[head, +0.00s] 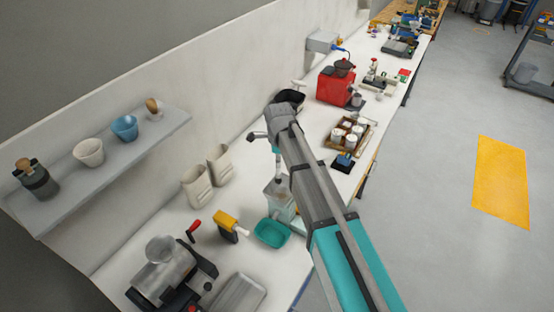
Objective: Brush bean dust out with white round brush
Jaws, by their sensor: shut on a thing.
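My arm reaches in from the lower right, and its wrist is over the middle of the white bench. My gripper (277,160) points down there, partly hidden by the arm, and is shut on a slim pale thing that looks like the white round brush (278,176). Its bristles cannot be made out. Below it stands a clear, pale box-like machine (277,200), partly behind my arm. Whether the brush touches it or is inside it I cannot tell. A teal tray (272,234) lies at its front. Bean dust is too small to see.
Two beige containers (197,187) stand left of the machine. A yellow-and-black tool (228,226) and a silver-and-black machine (165,275) are nearer. A red grinder (336,84) and a wooden tray of cups (348,135) stand farther along. A wall shelf (110,160) holds cups.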

